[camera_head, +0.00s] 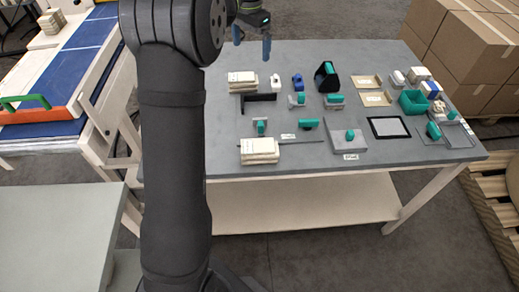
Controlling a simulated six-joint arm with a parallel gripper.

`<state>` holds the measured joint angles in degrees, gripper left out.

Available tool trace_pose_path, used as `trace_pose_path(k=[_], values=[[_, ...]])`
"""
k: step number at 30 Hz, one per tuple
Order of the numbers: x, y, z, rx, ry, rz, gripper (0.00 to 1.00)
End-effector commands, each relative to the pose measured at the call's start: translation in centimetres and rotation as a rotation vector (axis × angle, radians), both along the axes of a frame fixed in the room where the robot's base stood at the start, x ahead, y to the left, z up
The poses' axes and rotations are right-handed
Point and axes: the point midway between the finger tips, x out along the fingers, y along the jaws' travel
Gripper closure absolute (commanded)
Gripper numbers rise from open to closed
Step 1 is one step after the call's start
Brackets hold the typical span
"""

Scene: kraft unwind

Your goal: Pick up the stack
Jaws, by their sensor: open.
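A stack of cream, flat pieces (260,151) lies at the front left of the grey table (290,60). A second similar stack (242,77) lies at the table's back left, close to a black bar. A third small stack (51,21) sits on the blue-topped machine at the far left. I cannot tell which of them is the task's stack. My gripper (252,42) is open and empty, with its blue-grey fingers pointing down above the table's back edge, behind and right of the back-left stack. It appears apart from every stack. My arm hides part of the table's left side.
Teal-handled tools, a black holder (326,76), a teal bin (413,102) and a black-framed panel (389,127) crowd the table. A thin rod (301,142) lies by the front stack. Cardboard boxes (467,45) stand right.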

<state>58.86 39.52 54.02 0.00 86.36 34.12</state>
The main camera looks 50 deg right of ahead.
Motion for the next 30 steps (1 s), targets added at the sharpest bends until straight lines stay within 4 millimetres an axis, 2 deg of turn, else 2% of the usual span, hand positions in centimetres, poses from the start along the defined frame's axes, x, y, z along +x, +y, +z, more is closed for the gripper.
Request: trace_pose_path(k=[1, 6, 9, 13, 18, 23, 30], values=[[-1.8, 1.1, -0.1, 0.001, 0.0, 0.071, 0.0], [-7.2, 5.1, -1.4, -0.001, 0.001, 0.363, 0.0], [-10.2, 7.7, -2.4, 0.0, 0.001, 0.524, 0.0], [-13.1, 10.7, -3.6, -0.001, 0.001, 0.694, 0.0], [-15.0, 13.0, -4.7, 0.0, 0.001, 0.815, 0.0], [-15.3, 13.4, -6.2, 0.003, 0.001, 0.84, 0.0], [-15.3, 13.5, -11.3, 0.006, 0.002, 0.839, 0.0]])
